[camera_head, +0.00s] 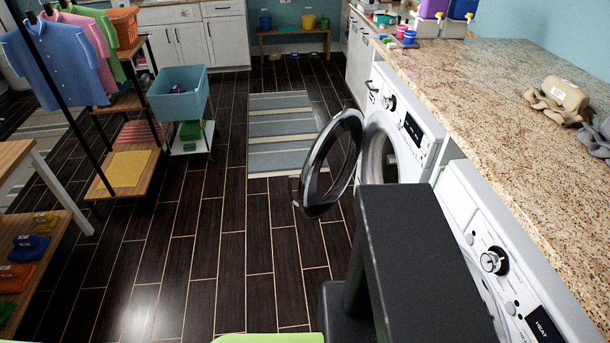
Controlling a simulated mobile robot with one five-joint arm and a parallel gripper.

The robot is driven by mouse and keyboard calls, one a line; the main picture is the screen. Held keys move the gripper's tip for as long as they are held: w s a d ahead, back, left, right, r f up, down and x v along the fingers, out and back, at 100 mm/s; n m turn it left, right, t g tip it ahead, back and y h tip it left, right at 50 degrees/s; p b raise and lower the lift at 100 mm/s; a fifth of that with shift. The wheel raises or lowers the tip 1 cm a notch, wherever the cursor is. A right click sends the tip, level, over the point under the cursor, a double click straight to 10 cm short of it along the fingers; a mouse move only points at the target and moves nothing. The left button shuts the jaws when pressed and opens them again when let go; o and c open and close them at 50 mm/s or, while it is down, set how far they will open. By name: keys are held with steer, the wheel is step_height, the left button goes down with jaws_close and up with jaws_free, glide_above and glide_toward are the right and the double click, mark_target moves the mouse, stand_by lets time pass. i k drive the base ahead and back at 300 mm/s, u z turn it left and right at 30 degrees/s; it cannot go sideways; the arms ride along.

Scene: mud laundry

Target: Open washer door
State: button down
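The white washer (402,134) stands under the counter on the right. Its round door (331,163), a dark ring with a clear window, stands swung out over the floor, well away from the washer front. The dark round opening (378,160) shows behind it. Its lower part is hidden by a black part of my body. My gripper is not in view, so I cannot see whether it touches the door.
A nearer white machine (480,222) marked HEAT stands under the granite counter (500,100). Cloths (556,100) lie on the counter. A striped rug (283,130) lies on the dark floor. A teal basket cart (180,95) and clothes rack stand left. The middle floor is clear.

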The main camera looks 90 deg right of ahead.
mark_target(351, 120)
steer(key=z, duration=0.6)
steer(key=k, duration=0.1)
steer(key=z, duration=1.5)
steer(key=i, duration=0.95)
steer(key=z, duration=0.15)
steer(key=k, duration=0.75)
steer(key=u, duration=0.55)
steer(key=i, duration=0.2)
steer(key=z, duration=0.45)
steer(key=i, duration=1.05)
